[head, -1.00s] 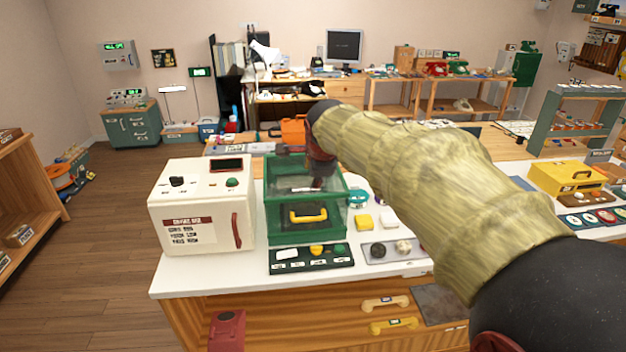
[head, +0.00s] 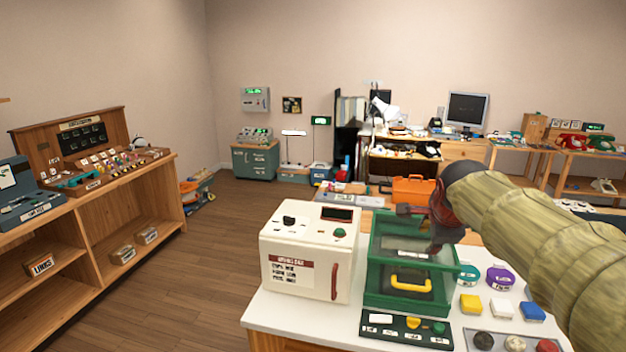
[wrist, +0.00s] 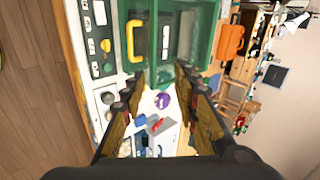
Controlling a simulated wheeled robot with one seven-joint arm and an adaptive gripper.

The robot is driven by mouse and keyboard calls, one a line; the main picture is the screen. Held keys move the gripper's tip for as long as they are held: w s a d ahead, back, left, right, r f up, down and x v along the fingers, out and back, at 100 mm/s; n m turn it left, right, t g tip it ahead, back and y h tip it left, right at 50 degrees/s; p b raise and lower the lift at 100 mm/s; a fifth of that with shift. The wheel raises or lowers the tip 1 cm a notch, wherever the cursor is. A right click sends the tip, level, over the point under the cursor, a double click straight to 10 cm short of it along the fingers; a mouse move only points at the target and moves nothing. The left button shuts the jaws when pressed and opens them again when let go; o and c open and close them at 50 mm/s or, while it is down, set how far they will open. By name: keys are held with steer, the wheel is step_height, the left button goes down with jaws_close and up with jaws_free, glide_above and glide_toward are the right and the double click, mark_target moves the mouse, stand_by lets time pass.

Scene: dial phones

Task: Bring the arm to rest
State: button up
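My arm, in a ribbed olive sleeve, comes in from the right of the head view. My gripper (head: 425,218) hangs over the green glass-topped case (head: 370,280), small and partly merged with it there. In the wrist view my gripper (wrist: 158,72) has its two fingers spread apart with nothing held between them. The case with its yellow handle (wrist: 137,38) lies beyond the fingertips. I cannot tell how far above the case the fingers are.
A white box (head: 310,235) with a red handle stands left of the case on the white-topped counter (head: 270,318). Purple (head: 500,278) and teal (head: 468,274) round pieces lie to the right. A wooden shelf unit (head: 150,195) stands at left, with open floor (head: 215,270) between.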

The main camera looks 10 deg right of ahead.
steer(key=s+a+f+n+g, duration=0.2)
steer(key=s+a+f+n, duration=0.1)
steer(key=s+f+n, duration=0.6)
steer(key=s+a+n+y+p, duration=0.1)
steer(key=s+a+n, duration=0.4)
steer(key=s, duration=0.5)
steer(key=s+a+f+n+y+p, duration=0.1)
steer(key=s+a+n+p, duration=0.1)
steer(key=s+a+n, duration=0.4)
steer(key=s+n, duration=0.1)
steer(key=s, duration=0.3)
steer(key=shift+s+f+y, duration=0.25)
steer(key=shift+s+y, duration=0.05)
steer(key=shift+y, duration=0.1)
steer(key=shift+a, duration=0.1)
steer(key=shift+c, duration=0.4)
